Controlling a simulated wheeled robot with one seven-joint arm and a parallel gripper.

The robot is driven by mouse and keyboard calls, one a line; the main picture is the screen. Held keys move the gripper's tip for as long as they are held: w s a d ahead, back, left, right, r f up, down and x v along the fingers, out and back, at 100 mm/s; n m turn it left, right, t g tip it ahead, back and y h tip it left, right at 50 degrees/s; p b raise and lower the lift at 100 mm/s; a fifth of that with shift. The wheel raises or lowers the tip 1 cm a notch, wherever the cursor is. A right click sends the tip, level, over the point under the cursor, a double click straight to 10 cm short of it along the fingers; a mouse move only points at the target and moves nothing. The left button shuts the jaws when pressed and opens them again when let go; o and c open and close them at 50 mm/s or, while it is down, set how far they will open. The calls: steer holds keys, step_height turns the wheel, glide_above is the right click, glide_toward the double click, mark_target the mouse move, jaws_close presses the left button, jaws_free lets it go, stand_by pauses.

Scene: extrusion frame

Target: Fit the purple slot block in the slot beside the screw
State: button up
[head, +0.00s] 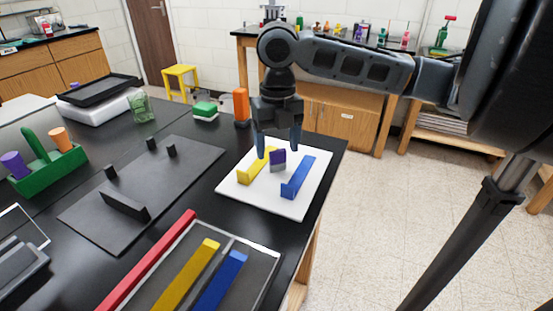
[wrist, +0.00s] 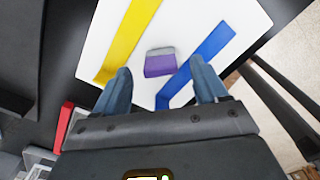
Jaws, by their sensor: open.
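The purple slot block (head: 278,155), purple with a grey part, sits on a white board (head: 290,206) between a yellow angled piece (head: 252,170) and a blue one (head: 298,178). The wrist view also shows the block (wrist: 160,66), just ahead of and between my fingertips. My gripper (head: 278,147) is open and points down over the board, with the block apart from both fingers. In the wrist view its fingers (wrist: 160,70) are spread wide and empty. I cannot make out the screw or the slot beside it.
A dark plate (head: 90,215) with small upright blocks lies left of the board. A framed tray (head: 262,283) with yellow and blue bars and a red edge bar is in front. A green holder with pegs (head: 50,172) stands left. An orange block (head: 241,104) stands behind.

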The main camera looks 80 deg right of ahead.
steer(key=shift+f, duration=1.35)
steer(key=shift+c, duration=0.3)
steer(key=c, duration=1.2)
steer(key=shift+r, duration=0.1)
steer(key=shift+r, duration=0.65)
step_height(320, 180, up, 3)
steer(key=shift+d+f, duration=0.1)
steer(key=s+d+r, duration=0.1)
steer(key=d+r, duration=0.1)
steer(key=d, duration=0.1)
steer(key=s+d+r+b, duration=0.1)
steer(key=s+d+r, duration=0.1)
steer(key=d, duration=0.2)
steer(key=s+d+r, duration=0.2)
steer(key=d, duration=0.1)
steer(key=shift+s+d+r+b, duration=0.15)
steer(key=shift+r+b, duration=0.2)
steer(key=shift+b, duration=0.05)
